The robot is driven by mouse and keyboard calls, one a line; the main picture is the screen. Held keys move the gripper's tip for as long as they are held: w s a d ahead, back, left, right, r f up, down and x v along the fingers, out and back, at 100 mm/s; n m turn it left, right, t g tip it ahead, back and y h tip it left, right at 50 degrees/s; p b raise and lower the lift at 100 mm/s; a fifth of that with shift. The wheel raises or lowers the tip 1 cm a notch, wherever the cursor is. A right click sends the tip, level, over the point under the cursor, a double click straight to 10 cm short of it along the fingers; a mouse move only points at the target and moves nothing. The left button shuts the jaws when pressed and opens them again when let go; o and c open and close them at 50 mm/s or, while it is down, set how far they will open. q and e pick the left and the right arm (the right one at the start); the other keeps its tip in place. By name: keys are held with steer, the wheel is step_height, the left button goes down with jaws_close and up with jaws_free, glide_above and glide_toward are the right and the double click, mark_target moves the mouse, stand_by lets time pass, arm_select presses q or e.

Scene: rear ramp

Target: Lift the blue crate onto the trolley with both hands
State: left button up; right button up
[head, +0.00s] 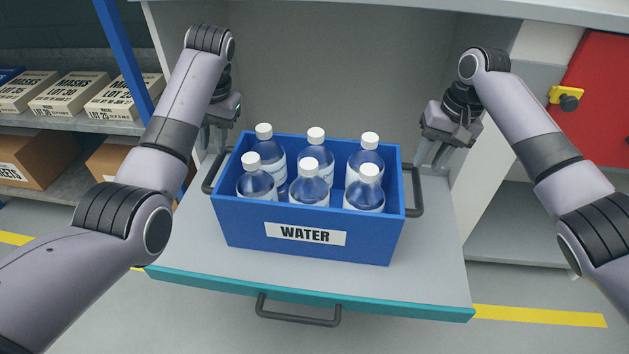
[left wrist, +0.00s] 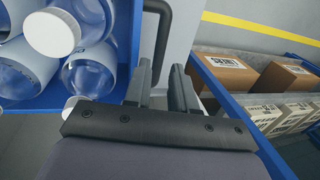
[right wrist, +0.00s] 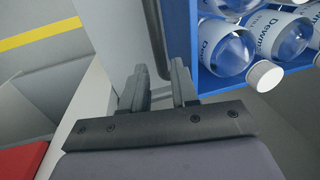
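The blue crate (head: 250,222) is labelled WATER and holds several white-capped bottles (head: 316,168). It sits level on a grey platform (head: 440,270) with a teal front edge; I cannot tell if this is the trolley. Dark handles stick out at the crate's left (head: 208,178) and right (head: 417,192). My left gripper (head: 212,142) is open, pointing down near the far end of the left handle (left wrist: 162,25). My right gripper (head: 432,157) is open near the right handle (right wrist: 153,30). In the wrist views, each handle bar runs toward the gap between the fingers; contact is unclear.
A dark pull handle (head: 298,318) is on the platform's front edge. A shelf rack with a blue post (head: 125,50) and boxes (head: 58,98) stands left. A red panel (head: 600,95) is at right. A grey wall rises behind the crate. Platform surface is clear in front.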

mark_target(213, 169)
arm_select(q)
steer(key=shift+s, duration=0.1)
arm_select(e)
steer(key=shift+s, duration=0.1)
